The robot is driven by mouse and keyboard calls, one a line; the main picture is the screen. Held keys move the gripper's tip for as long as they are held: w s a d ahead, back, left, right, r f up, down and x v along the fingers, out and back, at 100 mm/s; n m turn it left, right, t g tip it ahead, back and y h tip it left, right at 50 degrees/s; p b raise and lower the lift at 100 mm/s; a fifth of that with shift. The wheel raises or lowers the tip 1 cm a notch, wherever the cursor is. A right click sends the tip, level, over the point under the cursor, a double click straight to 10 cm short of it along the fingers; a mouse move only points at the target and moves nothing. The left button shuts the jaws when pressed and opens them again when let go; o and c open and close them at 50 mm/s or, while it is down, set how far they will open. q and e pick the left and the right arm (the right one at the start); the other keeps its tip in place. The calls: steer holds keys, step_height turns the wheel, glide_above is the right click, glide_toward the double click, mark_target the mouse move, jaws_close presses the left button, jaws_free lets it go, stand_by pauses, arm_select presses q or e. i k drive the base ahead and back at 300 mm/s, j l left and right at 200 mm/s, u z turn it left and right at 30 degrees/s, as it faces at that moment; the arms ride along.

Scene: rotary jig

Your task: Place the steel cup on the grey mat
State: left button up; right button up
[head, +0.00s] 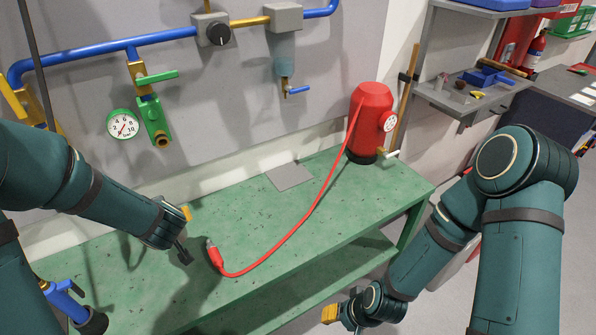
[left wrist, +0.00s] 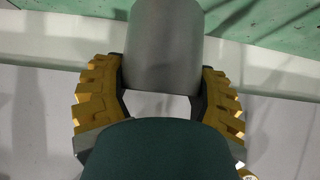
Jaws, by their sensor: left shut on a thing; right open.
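The steel cup (left wrist: 162,45) is a plain grey cylinder between the yellow-padded fingers of my left gripper (left wrist: 162,95) in the left wrist view. My left gripper is shut on it. In the head view my left gripper (head: 184,233) is over the left part of the green bench, and my own wrist hides the cup. The grey mat (head: 289,177) is a flat square near the bench's back edge, bare, to the right of and behind my left gripper. My right gripper (head: 338,314) is open and empty, low in front of the bench.
A red hose (head: 290,240) curves across the green bench (head: 160,290) from a red canister (head: 370,115) at the back right; its nozzle (head: 213,253) lies close to my left gripper. Blue pipes (head: 90,55) and a gauge (head: 123,124) are on the wall behind.

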mark_target(288, 174)
steer(key=i+l, duration=0.15)
steer(key=l, duration=0.2)
steer(key=i+l, duration=0.15)
steer(key=l, duration=0.2)
steer(key=i+l, duration=0.35)
steer(key=l, duration=0.3)
steer(key=i+l, duration=0.15)
steer(key=l, duration=0.2)
